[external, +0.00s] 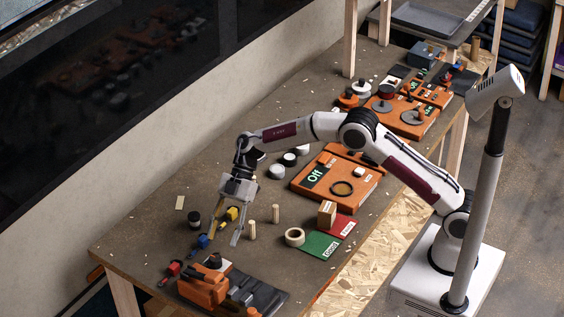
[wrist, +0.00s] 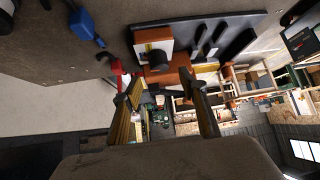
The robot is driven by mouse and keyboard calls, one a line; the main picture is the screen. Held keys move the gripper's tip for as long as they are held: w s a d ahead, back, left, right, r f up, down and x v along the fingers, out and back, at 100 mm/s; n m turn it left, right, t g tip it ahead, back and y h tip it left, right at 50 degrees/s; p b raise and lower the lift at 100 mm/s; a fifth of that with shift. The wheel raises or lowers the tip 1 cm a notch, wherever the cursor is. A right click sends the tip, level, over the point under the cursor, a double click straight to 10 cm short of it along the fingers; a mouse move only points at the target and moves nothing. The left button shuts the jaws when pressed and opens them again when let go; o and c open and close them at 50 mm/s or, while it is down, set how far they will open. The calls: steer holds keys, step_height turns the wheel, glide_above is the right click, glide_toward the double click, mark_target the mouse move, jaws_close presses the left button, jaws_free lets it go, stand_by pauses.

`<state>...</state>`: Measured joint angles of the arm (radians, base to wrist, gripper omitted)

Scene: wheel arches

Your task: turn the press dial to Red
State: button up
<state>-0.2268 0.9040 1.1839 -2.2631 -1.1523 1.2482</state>
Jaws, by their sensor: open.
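A large orange panel (external: 345,165) lies on the middle of the bench. I cannot tell for sure that this ring is the press dial, and no Red mark is readable. My gripper (external: 223,239) is open and points down over the bench, left of the panel and apart from it. In the wrist view my gripper (wrist: 165,96) has its two fingers spread with nothing held between them. The panel is not visible there.
Wooden pegs (external: 252,230), a tape roll (external: 294,237), a green card (external: 317,245) and a red card (external: 341,226) lie nearby. An orange device (external: 204,288) stands on a dark mat (external: 268,297) at the front. More orange panels (external: 408,118) are at the back.

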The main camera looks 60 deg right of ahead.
mark_target(216, 257)
stand_by(0.3)
steer(key=shift+x, duration=3.9)
steer(key=shift+c, duration=0.2)
steer(key=c, duration=1)
